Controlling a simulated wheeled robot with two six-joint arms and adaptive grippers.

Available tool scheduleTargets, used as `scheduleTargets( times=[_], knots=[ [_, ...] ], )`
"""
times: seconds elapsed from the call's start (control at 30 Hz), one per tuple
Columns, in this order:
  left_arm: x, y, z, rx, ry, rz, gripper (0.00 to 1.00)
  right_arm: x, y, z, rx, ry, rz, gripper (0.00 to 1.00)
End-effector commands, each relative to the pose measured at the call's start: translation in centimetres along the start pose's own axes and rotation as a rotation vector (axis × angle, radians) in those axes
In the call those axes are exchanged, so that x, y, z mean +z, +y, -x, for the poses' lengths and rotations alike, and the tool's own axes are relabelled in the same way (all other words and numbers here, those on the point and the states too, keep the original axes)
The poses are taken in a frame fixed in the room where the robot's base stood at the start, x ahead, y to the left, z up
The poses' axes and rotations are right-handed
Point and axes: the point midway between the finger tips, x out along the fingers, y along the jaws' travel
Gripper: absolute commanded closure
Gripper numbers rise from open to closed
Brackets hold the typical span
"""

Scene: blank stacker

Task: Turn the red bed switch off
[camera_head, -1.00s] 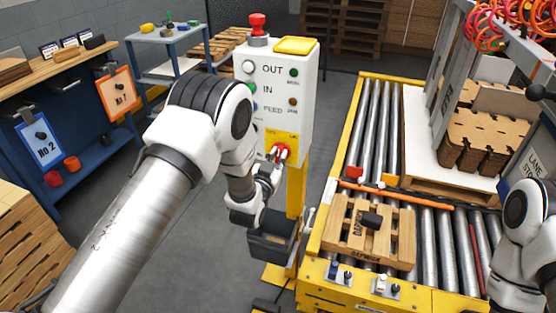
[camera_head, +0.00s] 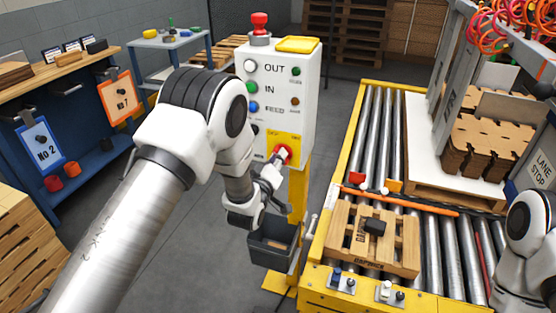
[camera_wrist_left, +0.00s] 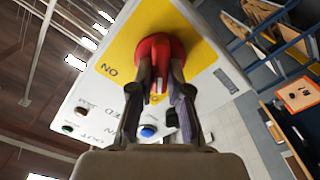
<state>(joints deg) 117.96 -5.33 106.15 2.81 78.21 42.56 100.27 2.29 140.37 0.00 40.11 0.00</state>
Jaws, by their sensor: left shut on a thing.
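The red bed switch (camera_head: 283,153) is a round red rotary knob on a yellow plate, low on the front of a white control box (camera_head: 301,110). In the left wrist view the red switch (camera_wrist_left: 153,52) sits on the yellow panel (camera_wrist_left: 190,22), with "NO" lettering beside it. My left gripper (camera_head: 279,160) is at the knob, its fingers closed on the switch's raised grip; in the wrist view the fingertips (camera_wrist_left: 160,84) meet on it. The fingers hide part of the knob. My right arm shows at the right edge, but its gripper is out of sight.
A red mushroom button (camera_head: 259,23) tops the box. A blue button (camera_wrist_left: 148,131) shows near the fingers. A dark bin (camera_head: 273,245) hangs below. A roller conveyor (camera_head: 372,130) with a wooden pallet (camera_head: 340,240) stands right. A workbench (camera_head: 60,130) stands left.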

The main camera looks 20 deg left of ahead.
Motion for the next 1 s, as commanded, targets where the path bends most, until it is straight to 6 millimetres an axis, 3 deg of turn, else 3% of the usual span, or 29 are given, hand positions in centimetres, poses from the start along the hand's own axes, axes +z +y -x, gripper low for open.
scheduleTargets(
  times=[0.7,0.73,0.8,1.0],
  knots=[
    [0.03,-0.10,0.02,-0.001,-0.001,0.093,1.00,0.00,0.00,-0.28,0.000,0.000,0.000,0.60],
    [0.03,-0.10,0.02,-0.001,-0.001,0.093,0.80,0.00,0.00,-0.28,0.000,0.000,0.000,0.60],
    [0.02,-0.10,0.02,-0.001,-0.001,0.093,0.58,0.00,0.00,-0.28,0.000,0.000,0.000,0.60],
    [0.01,-0.08,0.01,-0.001,0.000,0.092,0.58,0.00,0.00,-0.28,0.000,0.000,0.000,0.60]
  ],
)
